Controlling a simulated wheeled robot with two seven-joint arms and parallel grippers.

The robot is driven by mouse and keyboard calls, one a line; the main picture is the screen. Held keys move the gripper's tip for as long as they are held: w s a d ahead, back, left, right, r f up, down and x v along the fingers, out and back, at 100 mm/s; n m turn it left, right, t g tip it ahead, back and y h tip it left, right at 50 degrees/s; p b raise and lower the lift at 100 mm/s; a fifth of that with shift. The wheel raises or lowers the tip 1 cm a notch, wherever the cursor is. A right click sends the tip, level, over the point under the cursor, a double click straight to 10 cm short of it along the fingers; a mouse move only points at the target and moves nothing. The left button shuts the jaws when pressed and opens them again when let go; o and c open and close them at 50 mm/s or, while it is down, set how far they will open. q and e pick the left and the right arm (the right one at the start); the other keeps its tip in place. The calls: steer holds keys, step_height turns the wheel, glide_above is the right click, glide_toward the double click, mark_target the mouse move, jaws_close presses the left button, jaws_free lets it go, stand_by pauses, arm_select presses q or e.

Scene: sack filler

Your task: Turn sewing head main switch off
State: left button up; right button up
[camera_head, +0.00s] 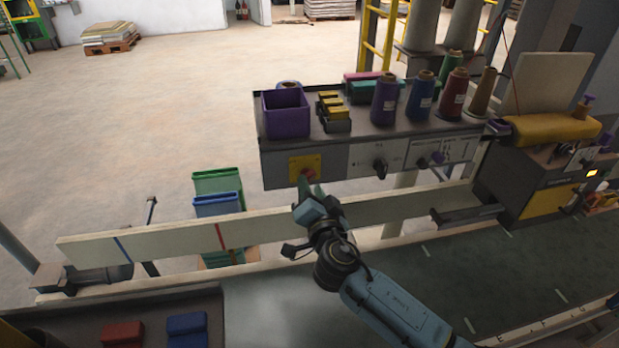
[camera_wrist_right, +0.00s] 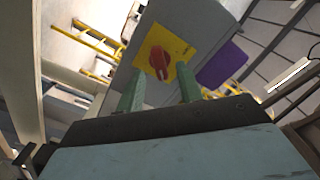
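The main switch is a red rotary knob (camera_head: 307,174) on a yellow plate (camera_head: 296,164), at the left end of the grey control box's front face. In the right wrist view the red knob (camera_wrist_right: 158,62) sits on its yellow plate (camera_wrist_right: 181,51), just ahead of my fingers. My right gripper (camera_head: 311,190) is just below and in front of the knob. In the right wrist view its two green fingers (camera_wrist_right: 160,92) are apart with the knob's lower end between or just beyond them; I cannot tell if they touch it. My left gripper is out of view.
The grey control box (camera_head: 340,160) also carries black rotary switches (camera_head: 380,167). On its top stand a purple bin (camera_head: 286,116) and several thread cones (camera_head: 385,99). A pale guide board (camera_head: 190,240) runs below the box, behind the dark conveyor belt (camera_head: 480,270).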

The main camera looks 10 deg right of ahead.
steer(key=shift+w+r, duration=0.1)
steer(key=shift+w, duration=1.3)
steer(key=c, duration=0.7)
arm_select(q)
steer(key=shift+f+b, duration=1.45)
steer(key=shift+b, duration=0.1)
arm_select(e)
steer(key=shift+o, duration=0.2)
steer(key=shift+a+n, duration=0.1)
steer(key=shift+n, duration=8.8)
